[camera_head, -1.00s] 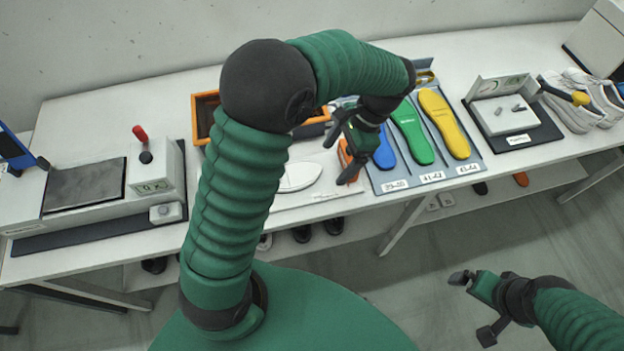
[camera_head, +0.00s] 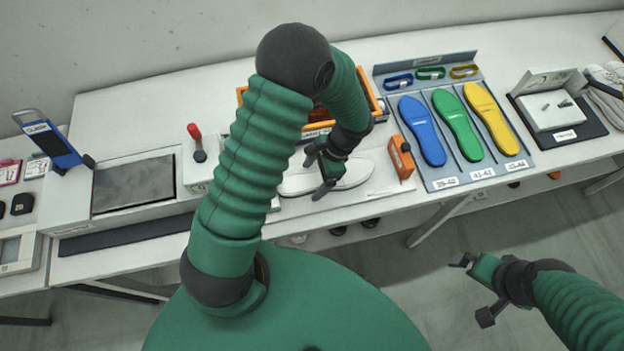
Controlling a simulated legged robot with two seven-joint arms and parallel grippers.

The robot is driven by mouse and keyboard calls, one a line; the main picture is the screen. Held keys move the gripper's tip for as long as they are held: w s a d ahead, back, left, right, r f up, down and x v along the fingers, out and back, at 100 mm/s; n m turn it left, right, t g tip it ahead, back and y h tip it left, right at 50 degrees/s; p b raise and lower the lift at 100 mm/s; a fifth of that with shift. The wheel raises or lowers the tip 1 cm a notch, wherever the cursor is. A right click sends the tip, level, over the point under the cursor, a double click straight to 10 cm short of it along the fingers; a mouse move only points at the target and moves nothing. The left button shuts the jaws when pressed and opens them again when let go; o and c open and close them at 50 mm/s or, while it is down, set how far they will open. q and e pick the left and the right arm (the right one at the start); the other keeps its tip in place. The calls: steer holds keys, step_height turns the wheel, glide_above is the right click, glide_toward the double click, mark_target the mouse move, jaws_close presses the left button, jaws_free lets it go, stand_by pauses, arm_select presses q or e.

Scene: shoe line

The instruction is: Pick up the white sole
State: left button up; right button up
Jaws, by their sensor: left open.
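The white sole (camera_head: 354,174) lies flat on a pale board on the table, in the middle of the head view. My left gripper (camera_head: 316,176) is open above the sole, and its fingers hide part of the sole's middle. I cannot tell whether the fingers touch it.
An orange block (camera_head: 401,158) stands right of the sole. Blue (camera_head: 422,131), green (camera_head: 458,125) and yellow (camera_head: 491,118) insoles lie in a grey tray (camera_head: 440,180). An orange-rimmed bin (camera_head: 377,103) is behind my left arm. A red-knobbed device (camera_head: 197,150) stands left.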

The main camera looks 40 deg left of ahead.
arm_select(q)
steer(key=shift+a, duration=0.4)
steer(key=c, duration=0.3)
steer(key=shift+d, duration=0.65)
steer(key=c, duration=1.4)
steer(key=shift+a, duration=0.15)
